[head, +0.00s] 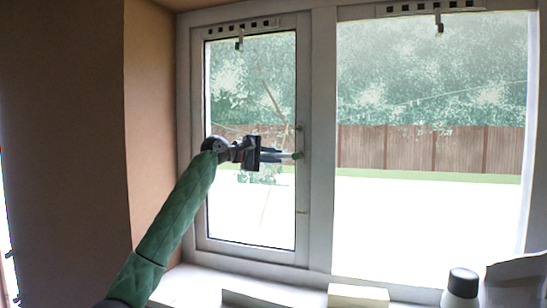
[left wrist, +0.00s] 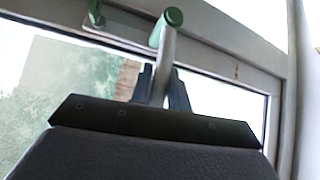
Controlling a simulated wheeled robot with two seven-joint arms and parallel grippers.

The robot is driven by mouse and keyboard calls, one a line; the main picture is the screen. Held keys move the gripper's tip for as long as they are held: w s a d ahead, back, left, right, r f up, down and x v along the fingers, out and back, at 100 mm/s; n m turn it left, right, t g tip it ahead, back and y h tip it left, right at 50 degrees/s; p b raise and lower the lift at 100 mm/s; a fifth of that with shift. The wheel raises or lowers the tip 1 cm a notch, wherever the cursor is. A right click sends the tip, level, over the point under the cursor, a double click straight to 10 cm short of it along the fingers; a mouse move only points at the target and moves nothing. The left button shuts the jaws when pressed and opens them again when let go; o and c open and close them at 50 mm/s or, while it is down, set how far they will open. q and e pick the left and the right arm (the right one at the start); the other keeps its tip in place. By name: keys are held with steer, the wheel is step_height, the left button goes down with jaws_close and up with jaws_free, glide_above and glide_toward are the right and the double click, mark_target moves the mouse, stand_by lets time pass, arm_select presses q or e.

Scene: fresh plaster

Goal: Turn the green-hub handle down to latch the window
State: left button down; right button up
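The window handle has a green hub (head: 299,155) on the right stile of the left window sash. In the left wrist view its green hub (left wrist: 170,20) tops a grey metal lever (left wrist: 166,58). The lever points left from the hub, about level. My left gripper (head: 278,154) comes in from the left with its fingers along the lever. In the left wrist view, the lever fills the narrow space between the fingers of the gripper (left wrist: 163,90), which look shut on it. The grip's inner end is hidden by the gripper body. My right gripper is not in view.
A second green fitting (head: 299,127) sits above the handle on the same stile. It also shows in the left wrist view (left wrist: 95,12). The plaster wall (head: 152,120) stands close at left.

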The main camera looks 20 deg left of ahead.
arm_select(q)
steer(key=shift+f, duration=0.1)
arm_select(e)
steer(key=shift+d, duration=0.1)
